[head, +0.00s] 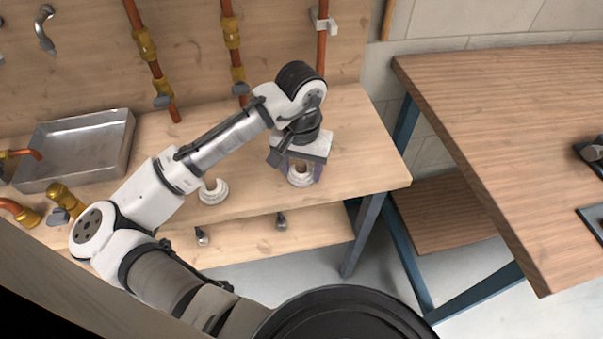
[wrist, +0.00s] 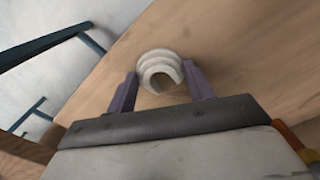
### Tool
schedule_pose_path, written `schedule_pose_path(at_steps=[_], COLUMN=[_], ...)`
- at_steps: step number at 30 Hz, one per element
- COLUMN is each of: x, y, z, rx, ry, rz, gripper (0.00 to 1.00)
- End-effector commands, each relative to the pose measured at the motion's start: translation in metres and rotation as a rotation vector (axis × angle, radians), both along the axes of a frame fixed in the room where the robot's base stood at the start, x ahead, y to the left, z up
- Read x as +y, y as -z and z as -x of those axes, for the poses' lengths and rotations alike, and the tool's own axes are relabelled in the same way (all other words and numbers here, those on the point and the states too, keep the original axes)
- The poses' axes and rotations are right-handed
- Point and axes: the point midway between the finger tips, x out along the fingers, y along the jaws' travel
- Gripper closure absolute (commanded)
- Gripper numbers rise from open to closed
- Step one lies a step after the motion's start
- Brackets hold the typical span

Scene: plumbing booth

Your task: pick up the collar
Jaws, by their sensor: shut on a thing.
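A white, C-shaped collar (head: 300,179) with a gap in its ring is at the right part of the wooden bench, under my gripper (head: 301,171). In the wrist view the collar (wrist: 157,58) sits between the two purple fingers of my gripper (wrist: 162,77), its gap facing the palm. The gripper is shut on it, one finger at each side. I cannot tell whether the collar touches the bench top. A second, similar white ring (head: 213,192) lies on the bench to the left, beside my forearm.
A metal tray (head: 85,150) is at the bench's left. Copper pipes with brass fittings (head: 233,35) run up the back panel. Two small fittings (head: 281,221) are on the lower shelf. A separate wooden table (head: 490,130) stands to the right, across a gap.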

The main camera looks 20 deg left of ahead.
Motion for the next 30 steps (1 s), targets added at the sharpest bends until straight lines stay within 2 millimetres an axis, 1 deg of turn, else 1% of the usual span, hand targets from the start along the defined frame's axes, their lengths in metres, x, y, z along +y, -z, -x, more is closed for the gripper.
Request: schedule_pose_path(at_steps=[1,2,11,14,17,20,22,26,27,30], x=[0.000,0.000,0.000,0.000,0.000,0.000,0.000,0.000,0.001,0.001], y=[0.000,0.000,-0.001,-0.004,-0.013,-0.029,-0.047,-0.088,-0.102,-0.130], z=[0.000,0.000,0.000,0.000,-0.001,-0.001,-0.001,-0.001,-0.001,-0.001], rx=[0.000,0.000,0.000,0.000,-0.002,-0.003,-0.003,-0.005,-0.002,-0.002], ry=[0.000,0.000,0.000,0.000,0.001,0.002,0.001,0.002,0.000,-0.002], rz=[0.000,0.000,0.000,0.000,0.000,0.001,0.000,-0.002,-0.006,-0.006], gripper=[0.67,0.69,0.70,0.70,0.70,0.70,0.70,0.70,0.70,0.70])
